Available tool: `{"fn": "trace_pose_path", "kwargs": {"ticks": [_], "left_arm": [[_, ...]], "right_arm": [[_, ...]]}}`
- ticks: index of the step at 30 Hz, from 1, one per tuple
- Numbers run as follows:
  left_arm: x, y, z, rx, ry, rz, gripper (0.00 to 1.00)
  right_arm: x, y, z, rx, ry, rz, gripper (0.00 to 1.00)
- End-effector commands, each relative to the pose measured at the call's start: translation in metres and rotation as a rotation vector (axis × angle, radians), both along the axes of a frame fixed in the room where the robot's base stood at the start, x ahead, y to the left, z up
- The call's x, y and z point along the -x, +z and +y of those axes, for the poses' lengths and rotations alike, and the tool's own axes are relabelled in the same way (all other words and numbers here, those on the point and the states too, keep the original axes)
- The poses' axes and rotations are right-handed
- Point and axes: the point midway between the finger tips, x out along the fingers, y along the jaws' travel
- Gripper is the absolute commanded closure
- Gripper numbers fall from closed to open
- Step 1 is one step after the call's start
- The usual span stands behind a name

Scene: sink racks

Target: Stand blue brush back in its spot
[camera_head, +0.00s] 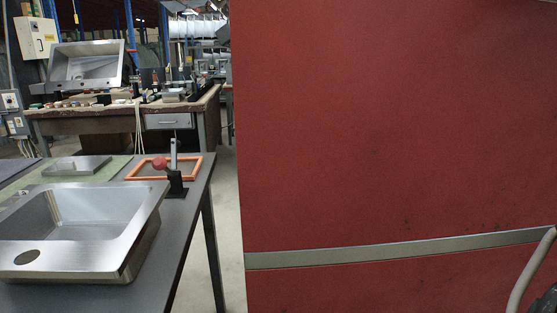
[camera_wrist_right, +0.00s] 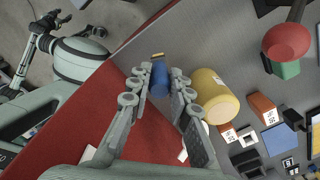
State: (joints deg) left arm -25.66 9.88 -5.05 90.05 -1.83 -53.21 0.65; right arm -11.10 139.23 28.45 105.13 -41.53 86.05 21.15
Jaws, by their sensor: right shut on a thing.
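In the right wrist view my right gripper (camera_wrist_right: 161,72) is shut on a blue cylindrical thing, which looks like the blue brush (camera_wrist_right: 159,84). Its sides lie between the two fingers, and a small yellow piece (camera_wrist_right: 157,55) shows just beyond its far end. The rest of its shape is partly hidden by the fingers. A yellow cylinder (camera_wrist_right: 215,98) lies or stands close to the right finger. The brush's spot cannot be made out in either view. Neither gripper shows clearly in the head view.
A large red panel (camera_head: 390,120) fills the right of the head view. A steel sink (camera_head: 130,262) sits on a dark table at left, with an orange frame (camera_head: 135,175) and a red ball (camera_head: 160,163) behind. Several small boxes, one orange (camera_wrist_right: 263,107), show in the wrist view.

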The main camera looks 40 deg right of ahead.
Motion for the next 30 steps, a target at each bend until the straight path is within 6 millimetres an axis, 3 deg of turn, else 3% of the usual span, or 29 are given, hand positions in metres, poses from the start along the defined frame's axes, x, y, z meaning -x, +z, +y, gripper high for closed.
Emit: {"fn": "trace_pose_path", "kwargs": {"ticks": [9, 25, 26, 30], "left_arm": [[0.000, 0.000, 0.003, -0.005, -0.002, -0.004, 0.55], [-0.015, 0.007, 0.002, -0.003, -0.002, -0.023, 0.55], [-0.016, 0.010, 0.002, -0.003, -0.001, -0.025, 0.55], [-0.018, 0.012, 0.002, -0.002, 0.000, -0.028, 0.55]], "right_arm": [[0.001, -0.036, 0.000, 0.000, 0.000, 0.003, 1.00], [0.000, -0.039, 0.000, 0.000, -0.001, 0.001, 1.00], [0.000, -0.038, 0.000, 0.000, -0.001, 0.001, 0.78], [0.000, -0.038, 0.000, 0.000, -0.001, 0.001, 0.61]]}}
